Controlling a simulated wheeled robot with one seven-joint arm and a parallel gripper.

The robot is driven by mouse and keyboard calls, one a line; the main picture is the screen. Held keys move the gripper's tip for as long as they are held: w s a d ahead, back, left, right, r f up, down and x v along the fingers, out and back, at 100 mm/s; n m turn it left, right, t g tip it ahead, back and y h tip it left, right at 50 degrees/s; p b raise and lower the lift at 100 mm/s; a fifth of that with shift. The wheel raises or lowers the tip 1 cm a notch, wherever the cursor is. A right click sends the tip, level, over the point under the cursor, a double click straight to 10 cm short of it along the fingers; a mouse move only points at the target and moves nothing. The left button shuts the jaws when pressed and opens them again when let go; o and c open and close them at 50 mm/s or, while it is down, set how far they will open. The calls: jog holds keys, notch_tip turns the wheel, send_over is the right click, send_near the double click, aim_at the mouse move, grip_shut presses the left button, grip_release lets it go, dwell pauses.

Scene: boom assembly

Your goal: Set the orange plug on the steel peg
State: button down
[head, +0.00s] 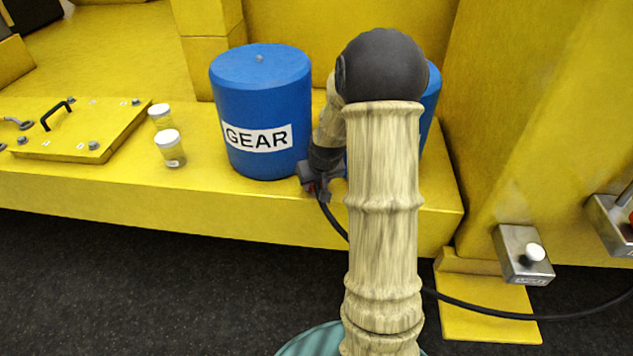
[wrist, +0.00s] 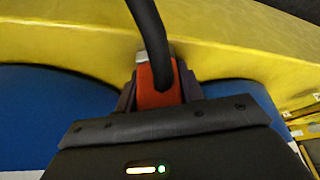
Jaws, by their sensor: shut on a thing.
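My gripper (head: 319,186) is in front of the blue GEAR drum's lower right side, above the yellow ledge. In the wrist view it is shut on the orange plug (wrist: 154,88), with dark fingers on either side. A thick black cable (wrist: 149,30) leaves the plug. No peg is clearly visible in the head view.
The GEAR drum (head: 262,105) and a second blue drum (head: 431,100), mostly behind my arm, stand on the yellow ledge (head: 150,190). Two white-capped jars (head: 170,150) and a handled yellow plate (head: 75,135) are left.

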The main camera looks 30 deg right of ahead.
jog(key=c, duration=0.8)
grip_release()
jog(key=v, duration=1.7)
jog(key=shift+r+b, duration=0.2)
jog(key=shift+b, duration=0.1)
jog(key=s+a+f+n+g+p, duration=0.1)
jog(key=s+a+f, duration=0.3)
jog(key=s+a, duration=0.2)
jog(key=s+a+f+g, duration=0.1)
jog(key=s+a+f, duration=0.3)
jog(key=s+a, duration=0.2)
jog(key=shift+a+f+n+y+p, duration=0.3)
jog(key=shift+a+n+y+p, duration=0.1)
jog(key=shift+a, duration=0.7)
